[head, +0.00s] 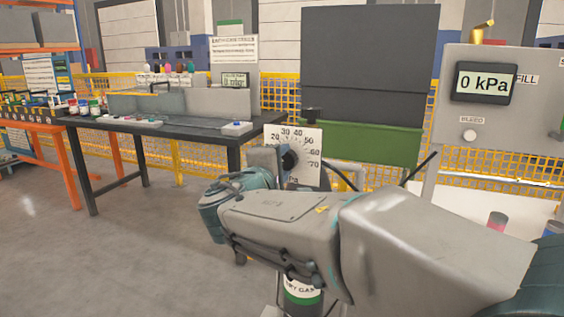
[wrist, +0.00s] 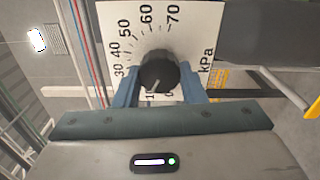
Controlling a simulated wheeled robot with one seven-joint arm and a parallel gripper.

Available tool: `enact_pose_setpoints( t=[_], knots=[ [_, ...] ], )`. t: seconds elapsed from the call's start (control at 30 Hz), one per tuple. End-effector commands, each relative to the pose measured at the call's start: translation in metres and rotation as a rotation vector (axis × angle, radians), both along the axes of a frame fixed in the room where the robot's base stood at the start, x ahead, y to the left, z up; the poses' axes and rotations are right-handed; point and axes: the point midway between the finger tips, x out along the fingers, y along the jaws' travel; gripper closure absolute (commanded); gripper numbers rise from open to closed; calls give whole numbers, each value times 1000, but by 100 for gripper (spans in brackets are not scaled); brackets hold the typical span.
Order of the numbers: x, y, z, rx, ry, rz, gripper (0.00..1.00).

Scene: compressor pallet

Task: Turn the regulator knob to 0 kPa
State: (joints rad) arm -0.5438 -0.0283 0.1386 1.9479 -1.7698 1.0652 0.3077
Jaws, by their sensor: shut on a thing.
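The black regulator knob (wrist: 158,72) sits in the middle of a white kPa dial plate (wrist: 120,20) in the wrist view. My gripper (wrist: 159,76) has its two blue fingers on either side of the knob and is shut on it. The knob's white pointer line slants toward the lower left, near a partly hidden mark that seems to be 10. The lower marks are partly covered by my fingers and palm. In the head view the knob (head: 289,159) and dial plate (head: 311,142) show beyond my arm, which hides most of the fingers.
A grey panel at the right has a display (head: 485,83) reading 0 kPa and a white bleed button (head: 469,135). A dark workbench (head: 180,127) stands at the left. Below my arm is a gas cylinder (head: 302,292). Open floor lies at the lower left.

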Motion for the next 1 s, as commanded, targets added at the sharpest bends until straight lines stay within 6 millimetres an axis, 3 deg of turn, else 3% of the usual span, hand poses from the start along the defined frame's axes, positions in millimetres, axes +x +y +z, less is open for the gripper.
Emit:
enact_pose_setpoints(
  t=[0.5,1.0],
  knots=[
    [0,0,0,-438,160,2,86],
    [-1,0,-3,-649,236,3,86]
  ],
)
